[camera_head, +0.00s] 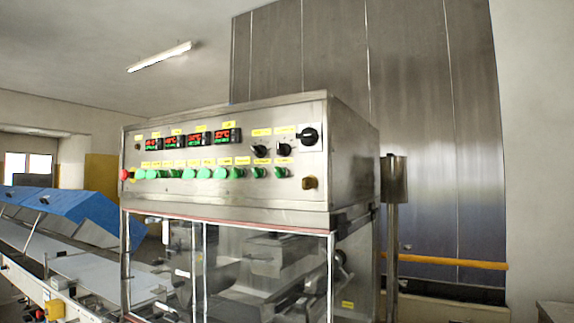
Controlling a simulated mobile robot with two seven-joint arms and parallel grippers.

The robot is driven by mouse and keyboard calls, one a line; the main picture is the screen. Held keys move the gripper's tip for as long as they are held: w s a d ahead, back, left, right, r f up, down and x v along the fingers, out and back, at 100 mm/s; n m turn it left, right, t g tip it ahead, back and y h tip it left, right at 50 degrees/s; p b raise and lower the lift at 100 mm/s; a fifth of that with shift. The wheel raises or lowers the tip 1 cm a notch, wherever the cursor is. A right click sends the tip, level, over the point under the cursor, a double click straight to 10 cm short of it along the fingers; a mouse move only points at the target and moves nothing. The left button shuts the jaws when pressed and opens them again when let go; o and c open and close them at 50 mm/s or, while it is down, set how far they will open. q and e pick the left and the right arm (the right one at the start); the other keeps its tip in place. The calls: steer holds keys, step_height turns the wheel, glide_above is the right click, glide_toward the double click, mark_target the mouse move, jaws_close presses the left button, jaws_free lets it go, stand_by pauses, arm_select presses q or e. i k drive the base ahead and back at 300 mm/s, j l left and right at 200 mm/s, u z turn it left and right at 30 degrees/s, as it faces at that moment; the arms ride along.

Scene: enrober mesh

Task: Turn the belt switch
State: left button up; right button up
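A steel control panel (225,192) faces me on the upper part of the enrober machine. Its right side carries black rotary switches: one on the left (260,150), one in the middle (284,149), and a larger one (308,135) at the upper right corner. Yellow labels sit above the switches, too small to read, so I cannot tell which is the belt switch. Several green buttons (205,173) and a red button (125,175) line the lower part. Red digital displays (195,140) glow above them. Neither of my grippers is in view.
Clear panels (265,270) enclose the machine below the control box. A conveyor (100,270) with blue covers (75,208) runs off to the left. A steel post (392,235) and a yellow rail (450,260) stand to the right, before a metal wall.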

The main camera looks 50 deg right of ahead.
mark_target(203, 173)
steer(key=z, duration=1.4)
